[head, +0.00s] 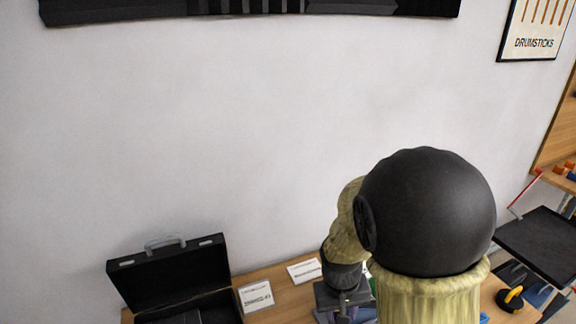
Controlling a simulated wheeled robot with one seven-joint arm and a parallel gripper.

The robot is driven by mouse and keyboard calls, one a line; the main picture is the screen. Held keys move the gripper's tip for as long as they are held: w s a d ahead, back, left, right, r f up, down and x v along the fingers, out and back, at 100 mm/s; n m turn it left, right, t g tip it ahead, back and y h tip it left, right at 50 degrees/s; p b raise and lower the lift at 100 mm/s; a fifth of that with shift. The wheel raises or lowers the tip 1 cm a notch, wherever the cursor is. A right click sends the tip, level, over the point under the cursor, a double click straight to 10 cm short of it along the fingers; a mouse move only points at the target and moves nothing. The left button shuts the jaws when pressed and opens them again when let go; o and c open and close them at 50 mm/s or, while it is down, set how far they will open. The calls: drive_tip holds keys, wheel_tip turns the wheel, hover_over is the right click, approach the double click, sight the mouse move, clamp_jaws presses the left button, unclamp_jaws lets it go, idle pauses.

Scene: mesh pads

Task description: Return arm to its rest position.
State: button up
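My arm (430,300) rises at the lower right of the head view, with a large black round joint (430,210) and yellowish links. Its far end drops toward the wooden table, where my gripper (343,300) shows as a dark grey piece at the bottom edge. The fingers are cut off or hidden, so I cannot tell whether they are open or shut, or whether they hold anything.
An open black case (168,272) stands on the table (283,293) at lower left, beside two white cards (256,296) (304,270). At right are a yellow-and-black item (512,298) and a black tray-like panel (540,240). The white wall above is mostly bare.

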drive_tip(key=s+d+r+m+t+y, duration=0.1)
drive_tip(key=s+d+r+t, duration=0.1)
drive_tip(key=s, duration=0.3)
drive_tip(key=shift+d+r, duration=0.75)
drive_tip(key=shift+r, duration=0.15)
